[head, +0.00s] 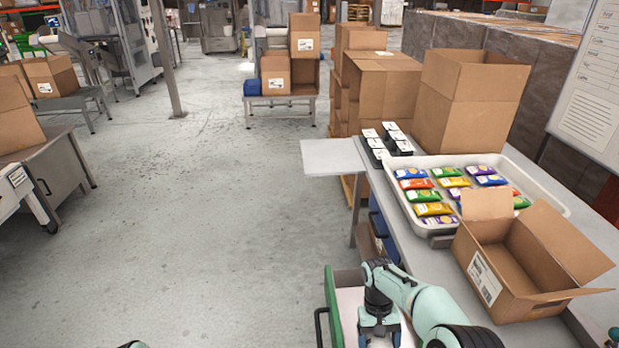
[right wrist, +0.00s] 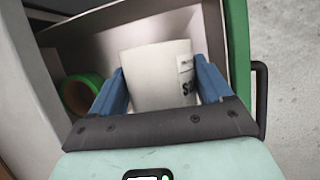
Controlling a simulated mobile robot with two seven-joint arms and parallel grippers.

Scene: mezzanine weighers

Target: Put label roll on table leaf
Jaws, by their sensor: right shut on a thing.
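The label roll (right wrist: 152,78) is a white cylinder with a printed tag. It lies in an open, green-fronted drawer (right wrist: 238,50). My right gripper (right wrist: 160,85) has its blue fingers on both sides of the roll, shut on it. In the head view my right arm reaches down over the drawer (head: 331,300), and the roll and fingertips cannot be made out there. The table leaf (head: 335,157) is a pale flat flap at the left side of the workbench, and its top is bare. My left gripper is not in view.
A green tape roll (right wrist: 82,95) lies in the drawer left of the label roll. The workbench (head: 415,258) holds a white tray (head: 548,200) of colourful packets, an open carton (head: 485,275) and small black-and-white boxes (head: 376,146). Open floor (head: 220,220) lies left of the leaf.

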